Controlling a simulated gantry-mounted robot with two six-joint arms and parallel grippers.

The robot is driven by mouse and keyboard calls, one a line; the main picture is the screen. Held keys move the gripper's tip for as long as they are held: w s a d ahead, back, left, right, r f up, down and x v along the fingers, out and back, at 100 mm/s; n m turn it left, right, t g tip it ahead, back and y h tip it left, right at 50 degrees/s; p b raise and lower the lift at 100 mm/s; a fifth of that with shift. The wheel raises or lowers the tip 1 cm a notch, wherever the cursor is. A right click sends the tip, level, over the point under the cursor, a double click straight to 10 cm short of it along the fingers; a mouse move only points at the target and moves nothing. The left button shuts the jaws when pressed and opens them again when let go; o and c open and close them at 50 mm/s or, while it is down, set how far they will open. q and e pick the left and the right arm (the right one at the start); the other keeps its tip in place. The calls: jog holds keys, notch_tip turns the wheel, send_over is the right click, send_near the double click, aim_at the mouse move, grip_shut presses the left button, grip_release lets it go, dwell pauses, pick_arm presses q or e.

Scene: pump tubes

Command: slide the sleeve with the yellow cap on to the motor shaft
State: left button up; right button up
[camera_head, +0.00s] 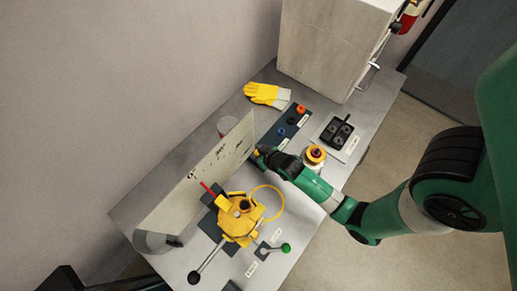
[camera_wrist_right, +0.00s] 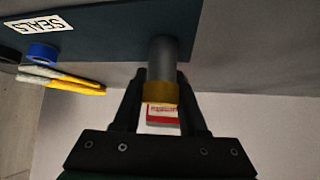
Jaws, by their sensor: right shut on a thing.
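My right gripper (camera_head: 262,152) is at the near edge of an upright pale panel, above the bench. In the right wrist view its fingers (camera_wrist_right: 160,90) are shut on the sleeve, a grey cylinder (camera_wrist_right: 162,58) with a yellow cap (camera_wrist_right: 160,92). The sleeve's grey end points away from the gripper. In the head view the gripper mostly hides the sleeve. A yellow machine housing (camera_head: 240,218) with a round dark opening stands lower left of the gripper, apart from it. I cannot make out the motor shaft for certain.
The upright panel (camera_head: 195,185) stands behind the housing. A dark seal strip has a blue ring (camera_head: 281,132) and orange ring (camera_head: 300,108).

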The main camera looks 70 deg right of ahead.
grip_shut()
jog(key=shift+r, duration=0.1)
